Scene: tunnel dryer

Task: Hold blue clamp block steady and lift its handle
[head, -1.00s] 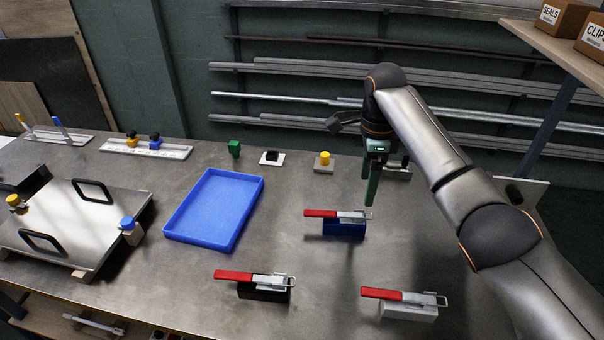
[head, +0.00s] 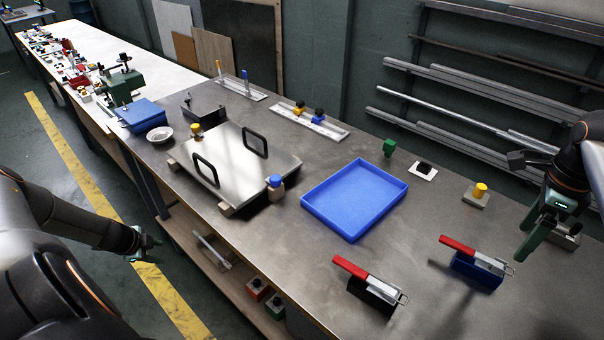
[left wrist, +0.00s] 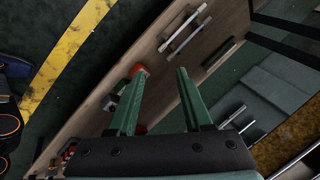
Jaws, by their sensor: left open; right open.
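The blue clamp block (head: 474,275) stands on the metal table at the right of the head view. Its red handle (head: 457,244) lies roughly level along the top, pointing left. My right gripper (head: 538,238) is open and empty, above and to the right of the block, apart from it in the picture. My left gripper (head: 147,245) is low at the left, off the table's front side, over the floor. In the left wrist view the left gripper's green fingers (left wrist: 155,95) are spread with nothing between them.
A black clamp block (head: 372,292) with a red handle stands nearer the front edge. A blue tray (head: 352,236) lies left of the clamps. A metal plate with black handles (head: 262,182) is farther left. A lower shelf (head: 228,268) runs under the table.

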